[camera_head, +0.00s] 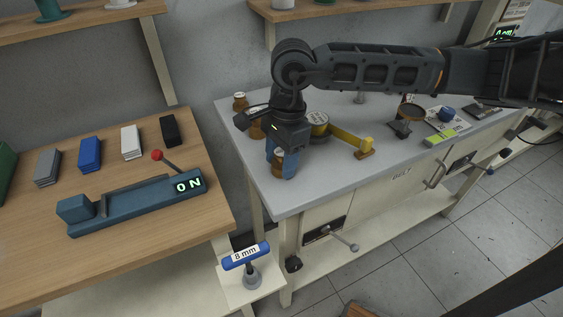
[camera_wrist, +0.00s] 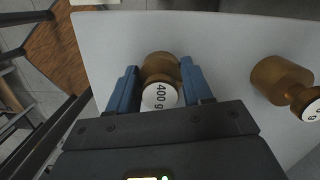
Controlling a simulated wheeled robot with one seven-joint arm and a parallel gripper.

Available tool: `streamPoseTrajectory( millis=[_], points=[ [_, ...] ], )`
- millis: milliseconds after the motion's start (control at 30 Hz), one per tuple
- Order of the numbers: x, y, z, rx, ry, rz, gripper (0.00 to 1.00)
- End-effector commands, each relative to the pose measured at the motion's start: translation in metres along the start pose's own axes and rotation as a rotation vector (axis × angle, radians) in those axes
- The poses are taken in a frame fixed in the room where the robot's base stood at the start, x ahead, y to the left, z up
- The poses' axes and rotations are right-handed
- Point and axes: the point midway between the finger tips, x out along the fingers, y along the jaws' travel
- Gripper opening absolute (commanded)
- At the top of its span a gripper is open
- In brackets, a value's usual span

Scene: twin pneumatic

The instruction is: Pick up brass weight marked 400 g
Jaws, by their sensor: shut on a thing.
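The brass weight marked 400 g (camera_wrist: 160,95) stands between the blue fingers of my gripper (camera_wrist: 161,92), with its white label facing the wrist camera. My gripper (camera_head: 281,168) points down at the near left corner of the grey bench top (camera_head: 310,188) and is shut on this weight. In the head view the fingers hide most of the weight. I cannot tell whether its base touches the bench. Another brass weight (camera_wrist: 282,80) stands to the right in the wrist view, its label only partly readable.
Behind my gripper are a brass weight (camera_head: 239,102), a round labelled tin (camera_head: 318,124) and a yellow bar-shaped tool (camera_head: 350,139). Several small items lie farther right. A wooden table (camera_head: 130,230) with a blue ON device (camera_head: 135,205) stands left, across a gap.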

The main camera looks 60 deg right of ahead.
Motion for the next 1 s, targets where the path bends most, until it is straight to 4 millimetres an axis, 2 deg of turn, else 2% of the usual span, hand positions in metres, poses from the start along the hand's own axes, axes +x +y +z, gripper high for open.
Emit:
streamPoseTrajectory(
  millis=[33, 400, 767, 1000],
  points=[
    [0.000, 0.000, 0.000, 0.000, 0.000, 0.000, 0.36],
    [-0.001, 0.000, 0.000, 0.000, 0.000, -0.001, 0.02],
    [-0.005, -0.001, 0.000, -0.001, 0.001, -0.002, 0.02],
    [-0.032, -0.001, 0.003, -0.002, 0.003, -0.004, 0.02]
  ],
)
